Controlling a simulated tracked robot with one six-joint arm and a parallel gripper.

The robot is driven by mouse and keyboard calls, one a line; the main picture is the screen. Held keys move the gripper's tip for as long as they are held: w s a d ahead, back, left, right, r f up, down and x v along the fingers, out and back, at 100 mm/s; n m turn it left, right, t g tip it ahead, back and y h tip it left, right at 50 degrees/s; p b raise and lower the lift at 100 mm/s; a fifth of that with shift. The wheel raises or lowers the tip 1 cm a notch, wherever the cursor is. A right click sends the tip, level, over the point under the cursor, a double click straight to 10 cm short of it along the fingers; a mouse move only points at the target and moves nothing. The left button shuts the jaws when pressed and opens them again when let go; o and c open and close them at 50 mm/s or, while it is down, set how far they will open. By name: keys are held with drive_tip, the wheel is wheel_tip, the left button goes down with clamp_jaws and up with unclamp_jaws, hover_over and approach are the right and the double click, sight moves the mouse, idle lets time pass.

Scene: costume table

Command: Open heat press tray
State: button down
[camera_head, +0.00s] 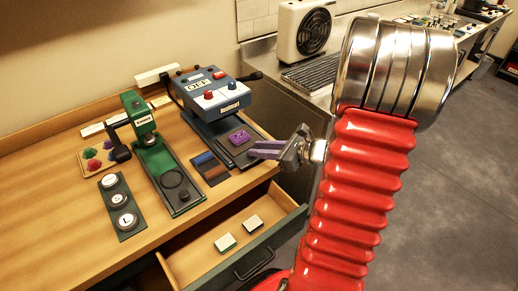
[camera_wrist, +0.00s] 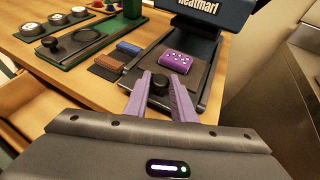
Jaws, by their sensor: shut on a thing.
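The blue heat press (camera_head: 215,95) stands at the table's right end, with red and white buttons on top. Its dark tray (camera_wrist: 203,77) extends out in front of the press body, and a purple dotted block (camera_wrist: 174,61) lies on it; the block also shows in the head view (camera_head: 239,137). A round black knob (camera_wrist: 160,85) is at the tray's front. My gripper (camera_wrist: 160,80) has its purple fingers on either side of the knob and is shut on it. In the head view my gripper (camera_head: 255,150) reaches the tray's front from the right, and the knob is hidden.
A green press (camera_head: 150,150) and a board with round white pieces (camera_head: 119,205) stand to the left. Red and blue swatches (camera_head: 208,166) lie beside the tray. Below, an open drawer (camera_head: 200,265) with two small blocks juts out from the table.

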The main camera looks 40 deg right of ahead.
drive_tip(key=c, duration=1.6)
unclamp_jaws()
drive_tip(key=shift+o, duration=0.2)
drive_tip(key=v, duration=1.3)
drive_tip(key=shift+s+d, duration=0.2)
drive_tip(key=shift+s, duration=0.15)
